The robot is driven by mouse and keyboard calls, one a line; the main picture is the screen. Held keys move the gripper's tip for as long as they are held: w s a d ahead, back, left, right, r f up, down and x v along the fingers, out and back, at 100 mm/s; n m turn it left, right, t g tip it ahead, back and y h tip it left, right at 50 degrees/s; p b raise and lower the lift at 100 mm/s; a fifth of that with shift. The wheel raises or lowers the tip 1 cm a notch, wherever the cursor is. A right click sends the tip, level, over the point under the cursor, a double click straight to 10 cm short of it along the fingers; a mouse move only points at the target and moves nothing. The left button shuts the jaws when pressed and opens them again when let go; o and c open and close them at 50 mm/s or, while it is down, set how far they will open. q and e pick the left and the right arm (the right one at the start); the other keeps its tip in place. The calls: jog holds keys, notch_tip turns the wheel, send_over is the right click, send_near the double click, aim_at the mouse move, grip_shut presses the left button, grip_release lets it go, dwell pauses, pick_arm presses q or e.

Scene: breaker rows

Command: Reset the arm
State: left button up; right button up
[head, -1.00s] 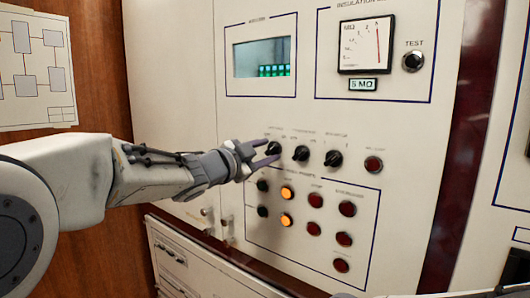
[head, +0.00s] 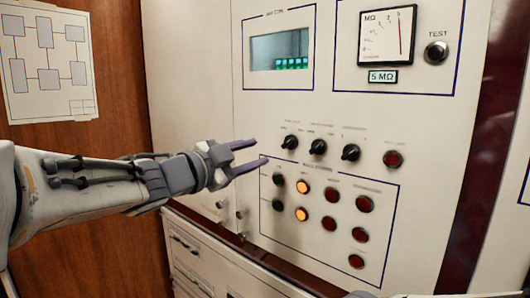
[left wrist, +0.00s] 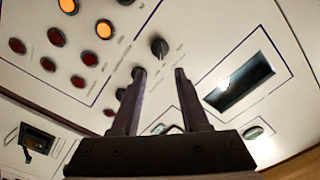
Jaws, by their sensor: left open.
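My left gripper (head: 254,155) is open and empty. It is in front of the cream control panel, left of the row of black knobs, with its two fingers pointing right. In the left wrist view the two dark fingers (left wrist: 158,98) stand apart with nothing between them, and a black knob (left wrist: 159,47) shows beyond their tips. The left knob (head: 290,142) is the one nearest the fingers in the head view, and a gap shows between them. My right gripper is not in view.
The panel has a middle knob (head: 318,147), a right knob (head: 351,152), a red lamp (head: 393,159), lit orange lamps (head: 303,187), a green-lit screen (head: 291,64), a dial meter (head: 387,35) and a TEST button (head: 436,52). Drawers (head: 195,255) lie below. A diagram sheet (head: 47,61) hangs at the left.

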pick_arm(q)
jog(key=s+d+f+n+g+y+p, duration=0.1)
jog(key=s+f+n+g+y+p, duration=0.25)
jog(key=f, duration=0.55)
jog(key=s+d+f+n+g+y, duration=0.1)
jog(key=s+f+n+g+y, duration=0.35)
jog(key=f, duration=0.45)
jog(key=s+f+g+p, duration=0.1)
jog(key=s+f+g, duration=0.2)
jog(key=s, duration=0.8)
jog(key=s+f+n+g+y, duration=0.1)
jog(key=s+f+g, duration=0.2)
jog(key=s, duration=0.8)
notch_tip(320, 180, down, 2)
jog(key=shift+s+f+g+y+p, duration=0.15)
jog(key=shift+f+g+y+p, duration=0.1)
jog(key=shift+g+y+p, duration=0.1)
jog(key=shift+a, duration=0.15)
